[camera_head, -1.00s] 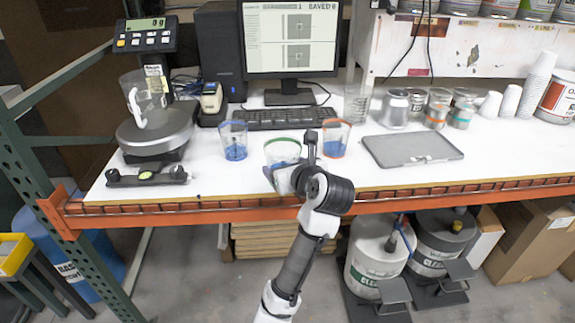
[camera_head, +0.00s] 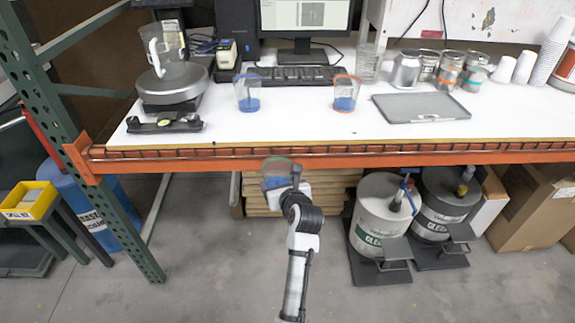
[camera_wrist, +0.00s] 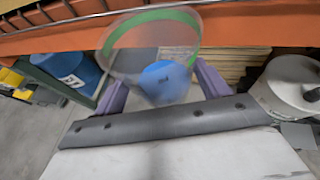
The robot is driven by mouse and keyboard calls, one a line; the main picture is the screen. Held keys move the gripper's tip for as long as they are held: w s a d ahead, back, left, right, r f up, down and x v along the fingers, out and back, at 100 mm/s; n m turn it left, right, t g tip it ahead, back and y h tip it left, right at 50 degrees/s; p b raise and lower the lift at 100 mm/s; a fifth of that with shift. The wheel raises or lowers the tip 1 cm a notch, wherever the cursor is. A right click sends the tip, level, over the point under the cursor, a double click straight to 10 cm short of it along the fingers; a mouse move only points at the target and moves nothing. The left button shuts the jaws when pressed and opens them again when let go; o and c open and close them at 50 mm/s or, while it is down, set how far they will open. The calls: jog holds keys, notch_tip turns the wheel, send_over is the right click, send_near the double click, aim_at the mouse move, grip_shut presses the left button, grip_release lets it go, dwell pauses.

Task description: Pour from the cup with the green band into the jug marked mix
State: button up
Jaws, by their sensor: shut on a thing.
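My gripper (camera_head: 277,182) is shut on the clear cup with the green band (camera_head: 276,168). It holds the cup in front of the bench, off the bench top and over the floor side. In the wrist view the cup (camera_wrist: 150,50) sits between my two purple fingers, with its green rim band at the top and blue liquid inside. The cup looks close to upright. A clear jug with a white handle (camera_head: 165,47) stands on the round scale (camera_head: 172,84) at the left of the bench.
Cups with a blue rim (camera_head: 248,92) and an orange rim (camera_head: 345,92) stand on the bench, both holding blue liquid. A black level bar (camera_head: 164,123) lies before the scale. The orange front beam (camera_head: 330,160) runs behind my gripper. A grey tray (camera_head: 420,106) lies right.

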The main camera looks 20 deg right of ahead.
jog(key=s+a+f+b, duration=0.1)
jog(key=s+a+f, duration=0.2)
jog(key=a+f, duration=0.6)
jog(key=s+a+f+b, duration=0.1)
jog(key=s+a+f, duration=0.3)
jog(key=a+f, duration=0.5)
jog(key=shift+a+f, duration=0.2)
jog(key=shift+f, duration=2.15)
